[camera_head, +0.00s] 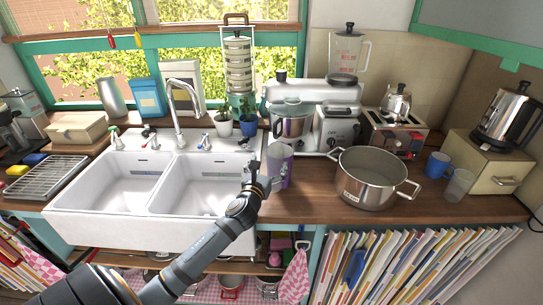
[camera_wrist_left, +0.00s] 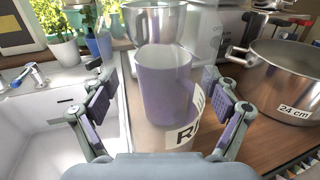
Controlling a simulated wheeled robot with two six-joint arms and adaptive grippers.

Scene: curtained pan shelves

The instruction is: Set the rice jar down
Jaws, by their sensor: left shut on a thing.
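I cannot tell whether the jar's base touches the counter. My right gripper is not in view.
A steel pot (camera_head: 366,180) labelled 24 cm stands to the right of the jar. The white double sink (camera_head: 150,228) is on the left. A stand mixer (camera_head: 292,122) and potted plants (camera_head: 248,124) are behind. Bare counter (camera_head: 315,190) lies between jar and pot.

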